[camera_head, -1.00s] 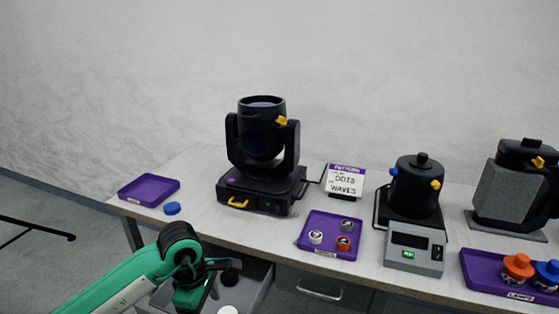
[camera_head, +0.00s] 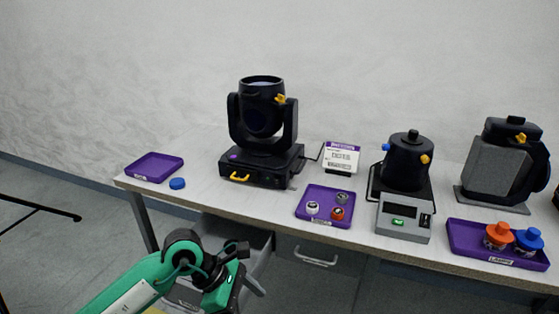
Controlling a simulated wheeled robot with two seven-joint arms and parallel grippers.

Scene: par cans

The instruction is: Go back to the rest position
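My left arm, green with black joints, comes in from the lower left. Its gripper (camera_head: 233,288) hangs below the front edge of the table, near the open drawer. I cannot make out its fingers clearly, so I cannot tell whether it is open or shut. My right gripper is not in the view.
The table (camera_head: 205,197) carries a black moving-head light (camera_head: 262,125), an empty purple tray (camera_head: 154,167), a blue cap (camera_head: 177,184), a purple tray of small parts (camera_head: 324,219), a sign (camera_head: 341,158), a black can on a grey unit (camera_head: 405,165) and a lamp tray (camera_head: 470,240). An open drawer (camera_head: 257,255) juts out below.

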